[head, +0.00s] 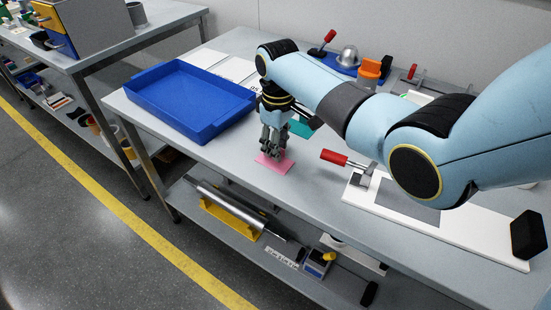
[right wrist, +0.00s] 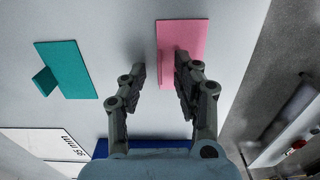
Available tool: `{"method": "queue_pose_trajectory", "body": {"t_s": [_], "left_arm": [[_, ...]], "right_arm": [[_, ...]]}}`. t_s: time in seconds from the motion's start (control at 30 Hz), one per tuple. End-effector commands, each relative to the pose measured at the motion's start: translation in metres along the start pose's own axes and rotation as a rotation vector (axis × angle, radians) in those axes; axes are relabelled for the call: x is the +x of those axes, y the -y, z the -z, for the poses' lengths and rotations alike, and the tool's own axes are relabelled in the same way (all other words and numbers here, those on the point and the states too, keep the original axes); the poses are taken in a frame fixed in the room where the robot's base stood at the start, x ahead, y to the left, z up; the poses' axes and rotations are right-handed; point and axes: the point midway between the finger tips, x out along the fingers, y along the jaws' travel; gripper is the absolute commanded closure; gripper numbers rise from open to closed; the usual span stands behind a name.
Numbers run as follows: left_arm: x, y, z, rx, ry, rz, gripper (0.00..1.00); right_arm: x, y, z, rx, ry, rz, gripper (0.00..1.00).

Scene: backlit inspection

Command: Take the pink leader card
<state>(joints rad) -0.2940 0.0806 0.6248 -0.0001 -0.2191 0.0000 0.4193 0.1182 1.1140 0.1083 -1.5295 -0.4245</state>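The pink leader card (head: 277,164) lies on the workbench near its front edge in the head view. It also shows in the right wrist view (right wrist: 182,38), top centre, its lower part covered by one finger. My right gripper (head: 272,150) points down over the card. In the right wrist view the fingers of this gripper (right wrist: 161,72) are apart, with bare bench visible between them. The right-hand finger overlaps the card; I cannot tell whether it touches. My left gripper is not in view.
A teal card (right wrist: 70,68) with a raised tab lies beside the pink one. A blue tray (head: 190,98) and white sheets (head: 235,69) lie left of and behind the gripper. A red-handled clamp (head: 345,160) on a white board (head: 460,235) stands to the right.

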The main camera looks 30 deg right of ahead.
Motion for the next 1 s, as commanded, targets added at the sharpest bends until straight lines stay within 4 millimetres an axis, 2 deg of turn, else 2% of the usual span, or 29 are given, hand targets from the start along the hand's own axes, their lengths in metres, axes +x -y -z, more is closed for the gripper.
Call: {"method": "queue_pose_trajectory", "body": {"t_s": [0.03,0.2,0.23,0.67,0.77,0.9,1.0], "left_arm": [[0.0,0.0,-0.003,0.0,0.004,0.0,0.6],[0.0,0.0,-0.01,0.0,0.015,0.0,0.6],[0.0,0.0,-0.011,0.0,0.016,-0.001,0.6],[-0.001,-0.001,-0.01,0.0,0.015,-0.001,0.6],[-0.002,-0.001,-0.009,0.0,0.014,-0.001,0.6],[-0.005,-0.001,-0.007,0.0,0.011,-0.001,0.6],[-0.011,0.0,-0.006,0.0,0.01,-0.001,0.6]], "right_arm": [[0.0,0.0,0.0,0.0,0.0,0.0,0.76],[0.0,0.0,0.0,0.0,0.0,0.0,0.98],[0.0,0.0,0.0,0.0,0.0,0.0,1.0],[-0.004,0.0,0.0,0.0,0.0,0.0,1.0],[-0.013,-0.001,0.001,0.0,-0.002,-0.001,1.0],[-0.04,-0.001,0.001,0.0,-0.004,-0.003,1.0],[-0.053,0.009,-0.018,0.0,0.001,-0.001,1.0]]}}
